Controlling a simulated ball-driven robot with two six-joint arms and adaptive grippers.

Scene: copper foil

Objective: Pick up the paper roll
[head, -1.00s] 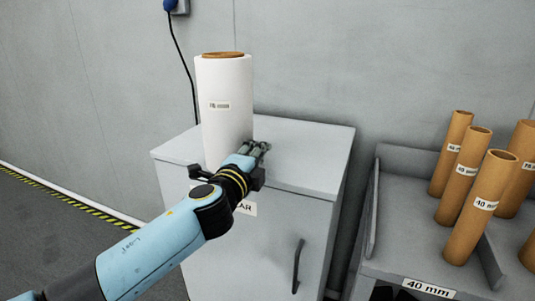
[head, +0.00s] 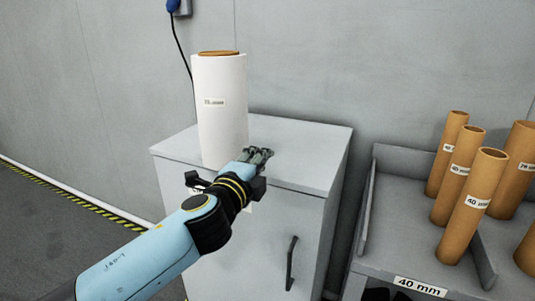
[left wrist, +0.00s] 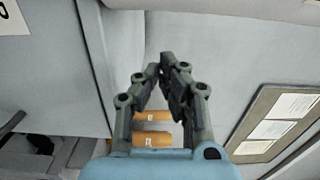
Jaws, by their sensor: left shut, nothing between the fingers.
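The white paper roll (head: 221,115) stands upright on the grey cabinet (head: 297,152) in the head view. It has a brown core at the top and a small label reading about 76 mm. My left gripper (head: 262,154) is low in front of the roll and to its right, over the cabinet top. Its fingers are shut and empty. The left wrist view shows the same gripper (left wrist: 165,62) with its fingertips together; the roll does not show there. My right gripper is not in view.
A grey rack (head: 403,165) at the right holds several brown tubes (head: 472,205), marked 40 mm. The cabinet door has a dark handle (head: 291,263). A blue plug with a black cable (head: 178,45) hangs on the wall. The cabinet top right of the roll is clear.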

